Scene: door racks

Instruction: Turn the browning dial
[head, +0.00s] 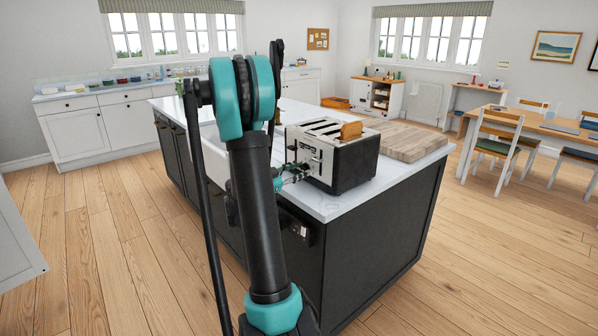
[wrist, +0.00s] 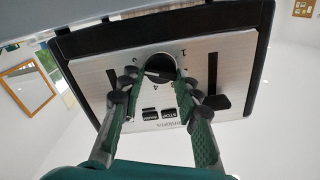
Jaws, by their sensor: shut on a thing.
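The toaster (head: 335,154) stands on the white island counter, with a slice of bread (head: 351,130) sticking up from a slot. In the wrist view the toaster's silver front panel (wrist: 146,94) fills the middle and looks tilted. The dark round browning dial (wrist: 160,68) sits on it, with numbers around it and small buttons beside it. My gripper (wrist: 159,77) has its two green fingers on either side of the dial, shut on it. In the head view my gripper (head: 304,170) reaches the toaster's front from the left; the dial is hidden there.
A wooden cutting board (head: 408,142) lies on the island counter (head: 330,207) right behind the toaster. Two dark lever slots (wrist: 212,85) flank the dial. A dining table (head: 561,126) with chairs stands at the far right. The wooden floor around the island is clear.

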